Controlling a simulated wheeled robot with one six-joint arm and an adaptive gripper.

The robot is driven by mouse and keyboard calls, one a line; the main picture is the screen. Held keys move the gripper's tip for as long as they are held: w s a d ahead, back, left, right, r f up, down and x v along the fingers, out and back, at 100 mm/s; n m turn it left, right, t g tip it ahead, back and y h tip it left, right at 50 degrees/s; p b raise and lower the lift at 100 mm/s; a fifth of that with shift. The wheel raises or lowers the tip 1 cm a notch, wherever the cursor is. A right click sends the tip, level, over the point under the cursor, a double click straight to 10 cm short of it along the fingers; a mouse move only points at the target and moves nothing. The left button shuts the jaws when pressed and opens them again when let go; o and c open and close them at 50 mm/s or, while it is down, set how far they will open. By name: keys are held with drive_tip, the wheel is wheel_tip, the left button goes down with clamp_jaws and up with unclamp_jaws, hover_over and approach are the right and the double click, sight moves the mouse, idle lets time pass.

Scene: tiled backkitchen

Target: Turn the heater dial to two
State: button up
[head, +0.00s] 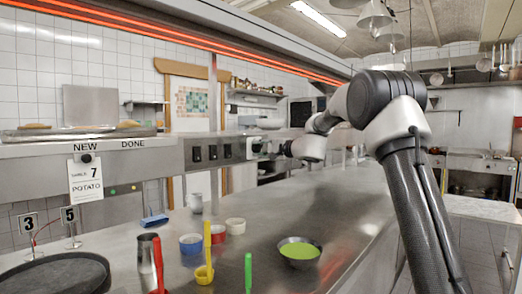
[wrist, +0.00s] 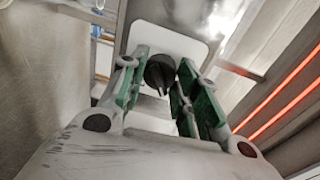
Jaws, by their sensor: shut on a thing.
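The heater dial (wrist: 159,70) is a round black knob on a pale plate (wrist: 146,39) in the wrist view. My gripper (wrist: 160,84) is in front of it, with its green-padded fingers on either side, shut on the knob. In the head view my gripper (head: 278,148) reaches the right end of the steel panel under the glowing heater, and the dial is mostly hidden there. I cannot read any numbers around the dial, so its setting cannot be told.
Dark switches (head: 213,152) sit on the panel left of the dial. The glowing heater strip (head: 220,42) runs above. Below, the steel counter (head: 250,213) holds a green-filled bowl (head: 299,251), small tubs (head: 191,243) and a dark round pan (head: 60,275).

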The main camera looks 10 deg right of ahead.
drive_tip(key=m, duration=0.6)
drive_tip(key=shift+d+f, duration=0.1)
drive_tip(key=m, duration=0.6)
drive_tip(key=shift+g+y, duration=0.4)
drive_tip(key=o, duration=1)
drive_tip(key=shift+o, duration=0.2)
drive_tip(key=v, duration=1.2)
